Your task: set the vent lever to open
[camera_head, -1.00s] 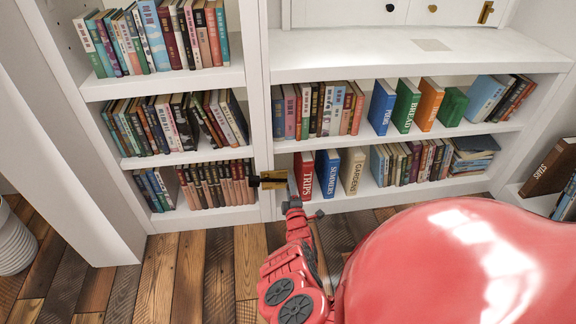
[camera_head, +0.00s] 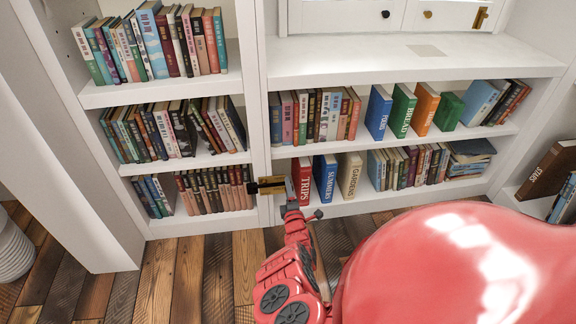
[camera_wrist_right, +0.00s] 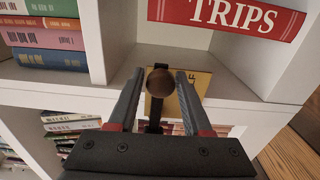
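The vent lever (camera_wrist_right: 159,82), a dark arm with a round brown knob, stands out from a brass plate (camera_wrist_right: 192,90) on the white bookcase in the right wrist view. In the head view the brass plate (camera_head: 271,185) is at the bookcase's lower upright, with a dark part at its left end. My right gripper (camera_wrist_right: 160,74) is open, with one finger on each side of the knob. Narrow gaps seem to show between fingers and knob; contact is unclear. In the head view my right gripper (camera_head: 291,192) is small, beside the plate's right end. My left gripper is out of view.
The red TRIPS book (camera_head: 302,180) stands on the shelf close to my right gripper. Several books fill the other shelves. White drawers (camera_head: 360,15) are above the counter. Wooden floor (camera_head: 185,275) lies clear in front at left.

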